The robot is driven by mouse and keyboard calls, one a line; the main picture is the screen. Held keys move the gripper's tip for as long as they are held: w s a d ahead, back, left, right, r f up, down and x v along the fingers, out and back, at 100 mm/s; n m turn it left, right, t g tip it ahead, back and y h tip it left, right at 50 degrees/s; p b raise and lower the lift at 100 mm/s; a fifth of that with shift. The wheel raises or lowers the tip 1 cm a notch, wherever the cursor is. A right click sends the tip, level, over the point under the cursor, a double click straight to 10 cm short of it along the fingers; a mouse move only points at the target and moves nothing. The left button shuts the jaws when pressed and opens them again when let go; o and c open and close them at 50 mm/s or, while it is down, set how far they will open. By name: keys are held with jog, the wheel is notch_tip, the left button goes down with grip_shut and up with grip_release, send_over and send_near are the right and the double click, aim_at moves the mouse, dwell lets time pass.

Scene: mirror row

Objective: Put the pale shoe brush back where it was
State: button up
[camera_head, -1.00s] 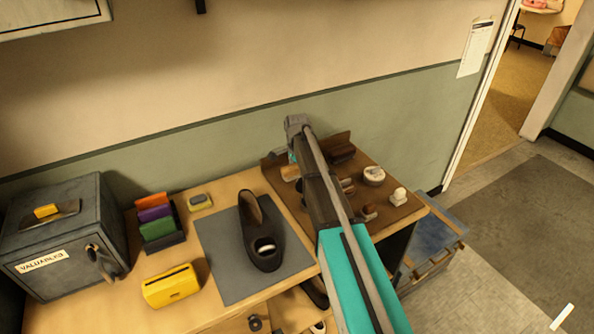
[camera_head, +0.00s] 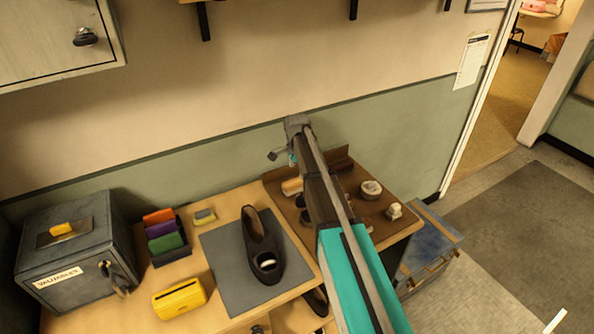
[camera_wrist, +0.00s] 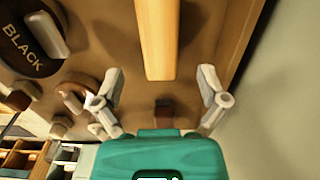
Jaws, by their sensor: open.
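The pale shoe brush (camera_wrist: 157,40) shows in the wrist view as a long pale wooden bar, with its near end between and beyond my fingertips. In the head view, a pale piece that looks like it (camera_head: 292,186) lies on the brown board (camera_head: 385,232), just left of my arm. My gripper (camera_wrist: 160,88) is open, with one finger to each side of the bar's line and clear space on both sides. In the head view my gripper (camera_head: 284,155) is partly hidden by my own arm. Whether the brush touches the board is hard to tell.
A dark oval marked BLACK (camera_wrist: 25,45) and small knobbed items lie left in the wrist view. A round tin (camera_head: 371,189) and white piece (camera_head: 394,211) stand on the board's right. A dark shoe (camera_head: 262,245) rests on a grey mat (camera_head: 225,275). The wall is close behind.

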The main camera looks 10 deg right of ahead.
aim_at(297, 181)
jog(key=shift+r+p, duration=2.2)
jog(key=shift+r, duration=0.3)
jog(key=s+n, duration=1.4)
jog(key=s, duration=1.5)
jog(key=shift+s, duration=0.15)
jog(key=shift+d, duration=0.45)
